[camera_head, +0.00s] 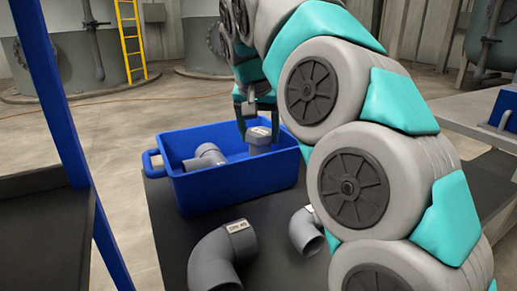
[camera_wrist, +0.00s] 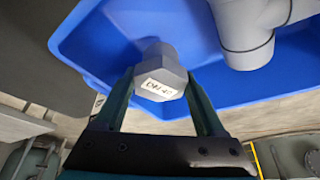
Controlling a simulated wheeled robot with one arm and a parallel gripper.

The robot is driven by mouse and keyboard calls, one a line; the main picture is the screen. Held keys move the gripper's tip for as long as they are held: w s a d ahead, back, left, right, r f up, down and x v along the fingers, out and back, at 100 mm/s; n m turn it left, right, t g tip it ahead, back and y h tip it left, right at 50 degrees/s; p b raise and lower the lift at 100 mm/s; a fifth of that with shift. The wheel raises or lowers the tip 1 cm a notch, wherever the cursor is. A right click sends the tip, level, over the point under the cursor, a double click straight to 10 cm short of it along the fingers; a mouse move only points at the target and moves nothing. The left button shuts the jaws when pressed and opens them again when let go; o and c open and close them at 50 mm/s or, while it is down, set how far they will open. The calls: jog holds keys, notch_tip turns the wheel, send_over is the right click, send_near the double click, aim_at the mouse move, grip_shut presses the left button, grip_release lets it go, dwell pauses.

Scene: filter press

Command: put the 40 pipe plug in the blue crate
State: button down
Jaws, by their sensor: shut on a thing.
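The grey pipe plug (camera_head: 259,139) has a faceted head and a white label that appears to read DN 40 in the wrist view (camera_wrist: 159,84). My gripper (camera_head: 257,120) points down and is shut on the plug. The blue crate (camera_head: 236,186) stands on a dark table top. The plug hangs over the right part of the crate, near its far wall, around rim height. The wrist view shows the blue crate floor (camera_wrist: 110,40) beyond it. I cannot tell how far the plug is from the floor.
A grey pipe fitting (camera_head: 207,158) lies in the left part of the crate. A large labelled grey elbow (camera_head: 218,262) and a smaller elbow (camera_head: 305,231) lie on the dark table top (camera_head: 172,232) in front. A blue upright post (camera_head: 62,110) stands at left.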

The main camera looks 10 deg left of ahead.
aim_at(259, 148)
jog(key=shift+f, duration=1.85)
jog(key=shift+f, duration=0.1)
jog(key=shift+c, duration=1.2)
grip_release()
jog(key=v, duration=0.8)
jog(key=shift+r, duration=0.3)
jog(key=p+v, duration=0.1)
jog(key=v, duration=0.2)
jog(key=shift+s+r, duration=0.3)
